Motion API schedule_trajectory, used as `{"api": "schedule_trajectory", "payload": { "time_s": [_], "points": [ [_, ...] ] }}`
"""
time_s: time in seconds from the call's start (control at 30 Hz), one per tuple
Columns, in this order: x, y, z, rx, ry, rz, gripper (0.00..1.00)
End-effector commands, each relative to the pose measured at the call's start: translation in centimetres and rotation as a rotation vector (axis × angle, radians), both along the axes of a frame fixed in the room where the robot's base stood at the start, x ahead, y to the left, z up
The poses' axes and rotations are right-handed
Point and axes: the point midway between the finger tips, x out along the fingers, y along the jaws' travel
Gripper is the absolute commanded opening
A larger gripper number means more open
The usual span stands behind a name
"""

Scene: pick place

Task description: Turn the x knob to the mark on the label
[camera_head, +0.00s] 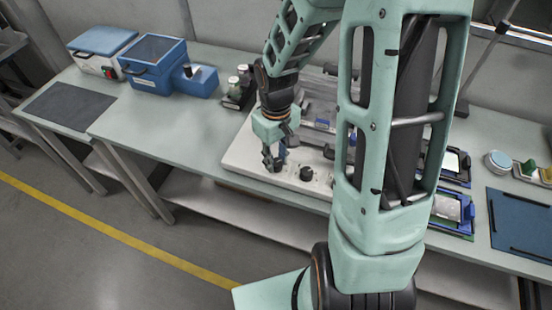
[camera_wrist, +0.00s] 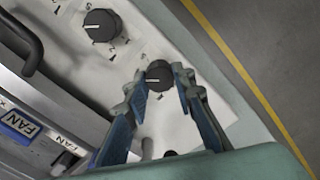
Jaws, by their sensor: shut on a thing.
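My gripper (camera_head: 273,162) reaches down to the front of a white panel (camera_head: 240,155) on the bench. In the wrist view, the fingers of my gripper (camera_wrist: 161,82) are on either side of a round black knob (camera_wrist: 157,70) and shut on it. Its white pointer line points left in that picture. A second black knob (camera_wrist: 100,26) sits apart from the fingers, with its white line also pointing left; a black knob beside my gripper also shows in the head view (camera_head: 306,173). Small printed marks surround the knobs, but I cannot read which is x.
Blue boxes (camera_head: 153,78) stand at the back left. A dark mat (camera_head: 70,105) and a blue mat (camera_head: 520,222) lie at the sides.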

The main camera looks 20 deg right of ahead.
Motion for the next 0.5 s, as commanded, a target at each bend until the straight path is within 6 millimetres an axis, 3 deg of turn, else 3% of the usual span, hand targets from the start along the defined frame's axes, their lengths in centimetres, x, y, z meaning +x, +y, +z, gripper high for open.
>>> {"api": "schedule_trajectory", "payload": {
  "time_s": [0.33, 0.37, 0.5],
  "points": [
    [0.07, 0.02, 0.08, 0.000, -0.002, -0.001, 0.00],
    [0.07, 0.02, 0.08, 0.000, -0.002, -0.001, 0.27],
    [0.06, 0.02, 0.06, -0.001, -0.001, -0.001, 0.41]
  ]
}}
